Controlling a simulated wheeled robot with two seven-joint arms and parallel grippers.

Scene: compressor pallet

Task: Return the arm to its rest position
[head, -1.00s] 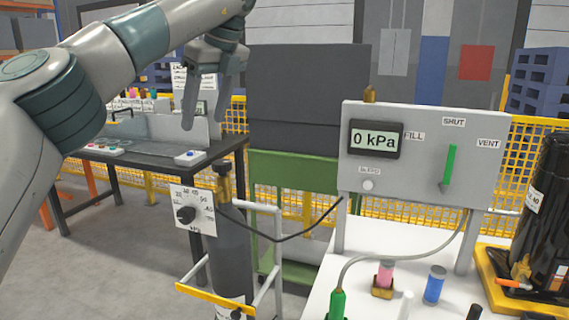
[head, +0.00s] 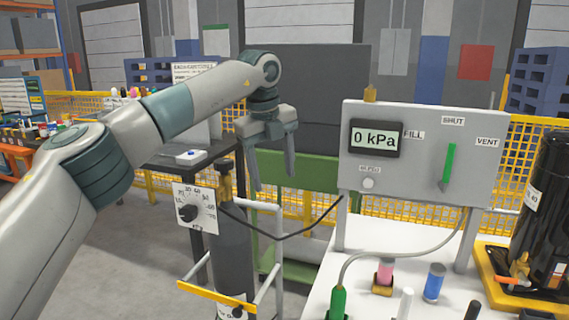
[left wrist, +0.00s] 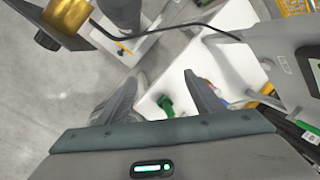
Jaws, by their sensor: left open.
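My left arm comes in from the left in the head view. Its gripper (head: 274,186) hangs fingers down in front of the green frame, left of the grey gauge panel. The fingers are apart with nothing between them. In the left wrist view the two fingers (left wrist: 165,100) also stand apart, with the floor and the white table top beyond them. My right gripper does not show in either view.
The grey panel (head: 478,182) with a 0 kPa display (head: 375,139) and green lever (head: 449,165) stands right of the gripper. A dark cylinder (head: 232,262) with a dial (head: 195,209) stands below left. The white table (head: 395,260) holds a green-ended hose (head: 338,302).

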